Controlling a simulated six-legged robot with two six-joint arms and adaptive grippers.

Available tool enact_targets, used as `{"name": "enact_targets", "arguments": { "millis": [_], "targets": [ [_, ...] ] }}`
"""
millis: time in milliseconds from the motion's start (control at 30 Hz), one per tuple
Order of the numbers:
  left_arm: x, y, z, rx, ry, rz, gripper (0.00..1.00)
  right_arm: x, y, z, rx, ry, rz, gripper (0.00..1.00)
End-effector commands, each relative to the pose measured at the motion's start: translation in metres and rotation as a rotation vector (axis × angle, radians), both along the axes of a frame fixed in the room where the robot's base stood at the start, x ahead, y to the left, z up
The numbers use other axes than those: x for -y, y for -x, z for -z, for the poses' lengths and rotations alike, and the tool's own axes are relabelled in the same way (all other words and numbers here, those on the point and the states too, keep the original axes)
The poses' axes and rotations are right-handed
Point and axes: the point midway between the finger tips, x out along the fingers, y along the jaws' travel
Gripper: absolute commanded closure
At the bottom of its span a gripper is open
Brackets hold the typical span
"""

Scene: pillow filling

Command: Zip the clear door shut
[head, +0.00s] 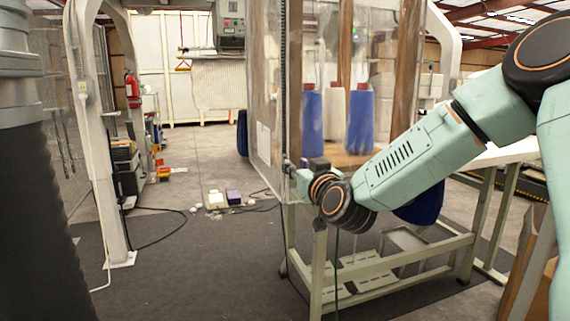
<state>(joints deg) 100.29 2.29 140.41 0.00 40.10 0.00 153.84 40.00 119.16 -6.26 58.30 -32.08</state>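The clear door (263,95) is a see-through sheet hanging in the middle of the head view. A dark zipper strip (283,70) runs down it near the left side of the frame opening. My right arm reaches in from the right, and my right gripper (291,168) is at the lower part of this strip. The gripper is small and partly hidden behind its wrist, so I cannot tell whether its fingers are shut or touch the zipper. The zipper pull cannot be made out. My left gripper is not in view.
Behind the clear sheet, blue and white rolls (361,120) stand on a wooden surface. A green metal table frame (390,262) stands below my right arm. A white post (105,150) stands at left. Cables and small boxes (233,196) lie on the floor; dark matting in front is mostly clear.

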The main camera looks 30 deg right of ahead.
Motion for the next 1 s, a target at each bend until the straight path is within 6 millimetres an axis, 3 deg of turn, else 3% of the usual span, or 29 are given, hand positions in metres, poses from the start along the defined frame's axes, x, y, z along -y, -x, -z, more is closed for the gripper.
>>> {"name": "enact_targets", "arguments": {
  "millis": [200,400,767,1000],
  "targets": [
    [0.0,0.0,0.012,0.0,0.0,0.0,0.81,0.005,-0.033,0.002,-0.001,0.005,-0.002,0.73],
    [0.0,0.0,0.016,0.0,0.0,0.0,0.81,0.007,-0.051,0.002,-0.002,0.003,-0.005,0.73],
    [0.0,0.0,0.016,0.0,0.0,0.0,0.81,0.007,-0.058,0.001,-0.002,0.001,-0.006,0.73],
    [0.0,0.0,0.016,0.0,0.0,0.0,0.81,0.007,-0.057,0.001,-0.001,0.0,-0.006,0.91]
  ]
}}
